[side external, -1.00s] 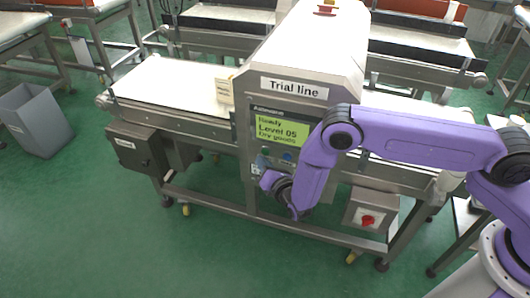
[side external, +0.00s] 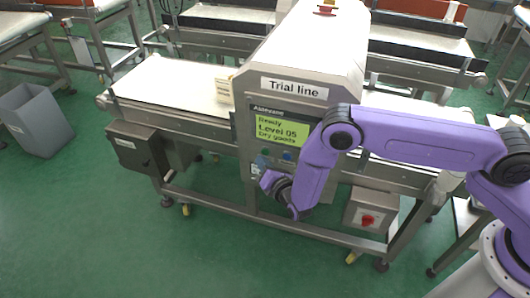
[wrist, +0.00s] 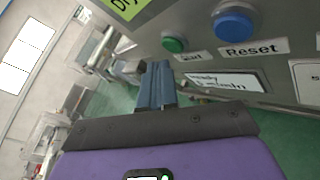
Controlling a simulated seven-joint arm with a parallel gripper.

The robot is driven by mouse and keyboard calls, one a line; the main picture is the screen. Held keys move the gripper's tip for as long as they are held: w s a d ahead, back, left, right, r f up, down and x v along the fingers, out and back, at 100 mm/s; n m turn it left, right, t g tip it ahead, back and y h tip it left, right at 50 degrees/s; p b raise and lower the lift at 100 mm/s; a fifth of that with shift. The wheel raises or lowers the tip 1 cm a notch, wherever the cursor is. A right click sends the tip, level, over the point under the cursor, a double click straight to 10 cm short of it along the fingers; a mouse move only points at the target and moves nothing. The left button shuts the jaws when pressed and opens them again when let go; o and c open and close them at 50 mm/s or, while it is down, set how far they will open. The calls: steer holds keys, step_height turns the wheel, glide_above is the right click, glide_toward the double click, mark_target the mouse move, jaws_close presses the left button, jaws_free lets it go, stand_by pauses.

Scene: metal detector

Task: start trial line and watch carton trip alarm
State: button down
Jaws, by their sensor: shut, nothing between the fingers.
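The grey machine labelled Trial line (side external: 294,88) stands in the middle of the side view. Its green screen (side external: 281,131) reads Ready, Level 05, Dry goods. A small cream carton (side external: 224,90) stands on the white belt at the machine's left opening. In the wrist view, a green Start button (wrist: 173,44) and a blue Reset button (wrist: 233,25) sit on the panel. My gripper (wrist: 157,72) is shut and empty, its fingertips just below the green button; contact cannot be told. In the side view my purple wrist partly hides the lower panel.
A red knob on a grey box (side external: 368,219) is low at the right of the frame. The belt (side external: 165,86) runs left of the machine. A grey bin (side external: 36,120) stands on the green floor at left. Other conveyors fill the back.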

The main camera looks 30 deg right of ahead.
steer(key=shift+w+d, duration=0.1)
steer(key=shift+d, duration=0.05)
steer(key=shift+w+d, duration=0.15)
steer(key=shift+w, duration=0.05)
